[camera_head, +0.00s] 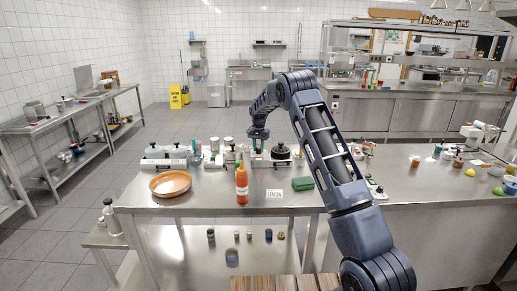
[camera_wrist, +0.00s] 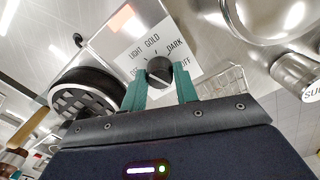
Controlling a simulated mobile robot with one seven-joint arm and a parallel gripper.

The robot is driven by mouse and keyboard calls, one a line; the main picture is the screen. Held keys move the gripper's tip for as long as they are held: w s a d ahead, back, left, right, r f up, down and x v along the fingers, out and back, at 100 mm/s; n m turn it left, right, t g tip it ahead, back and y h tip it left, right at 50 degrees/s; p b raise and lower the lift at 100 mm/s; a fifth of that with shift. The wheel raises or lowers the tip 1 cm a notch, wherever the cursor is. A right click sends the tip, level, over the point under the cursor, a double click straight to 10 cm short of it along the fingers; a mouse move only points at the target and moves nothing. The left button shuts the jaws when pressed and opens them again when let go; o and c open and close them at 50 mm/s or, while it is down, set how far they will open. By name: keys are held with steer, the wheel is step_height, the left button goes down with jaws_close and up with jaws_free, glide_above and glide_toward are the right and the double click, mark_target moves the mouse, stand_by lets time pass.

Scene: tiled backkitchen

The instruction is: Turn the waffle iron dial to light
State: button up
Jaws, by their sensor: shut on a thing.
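My gripper (camera_head: 258,143) reaches down at the back of the middle steel table. In the wrist view its green fingers (camera_wrist: 160,85) are shut on a dark round dial (camera_wrist: 159,70), one finger on each side. The dial sits on a pale panel (camera_wrist: 128,38) printed LIGHT, GOLD, DARK and OFF, with another label partly hidden at the left. I cannot tell for sure which label the dial's mark points to. A round black gridded waffle plate (camera_wrist: 85,102) of the waffle iron lies left of the panel. A dark round thing (camera_head: 281,152), likely the waffle iron, shows right of my gripper.
An orange-brown plate (camera_head: 170,183), a red sauce bottle (camera_head: 242,184), a LEMON card (camera_head: 274,194) and a green block (camera_head: 303,183) are on the table's front half. Containers (camera_head: 177,152) stand left of my gripper. Bare steel lies between plate and bottle.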

steer(key=o, duration=1)
steer(key=shift+c, duration=0.2)
step_height(320, 180, up, 11)
steer(key=shift+f, duration=0.1)
